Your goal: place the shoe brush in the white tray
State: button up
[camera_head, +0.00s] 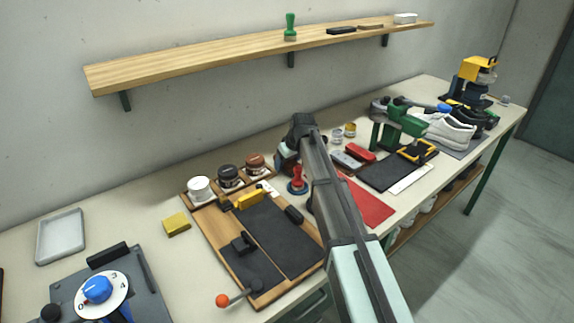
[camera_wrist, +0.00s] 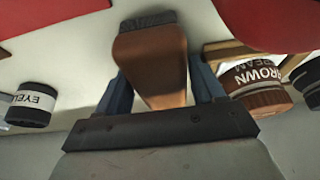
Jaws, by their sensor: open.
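The shoe brush (camera_wrist: 152,60) has a brown wooden body and dark bristles at its far end in the wrist view. My gripper (camera_wrist: 161,78) is open, with a blue finger on each side of the brush's body. I cannot tell whether either finger touches it. In the head view my gripper (camera_head: 287,160) is low over the back of the bench, and my arm hides most of the brush. The white tray (camera_head: 41,246) lies flat and empty at the left end of the bench, well away from my gripper.
A brown cream jar (camera_wrist: 262,98) stands close right of my gripper in the wrist view, and a dark-lidded jar (camera_wrist: 32,105) at left. A yellow sponge (camera_head: 176,224), a wooden board (camera_head: 215,246) with tools and a dial device (camera_head: 140,285) lie towards the tray. A shelf (camera_head: 200,68) hangs above.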

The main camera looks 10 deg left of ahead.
jog(key=shift+c, duration=0.2)
dwell(0.3)
jog(key=c, duration=0.8)
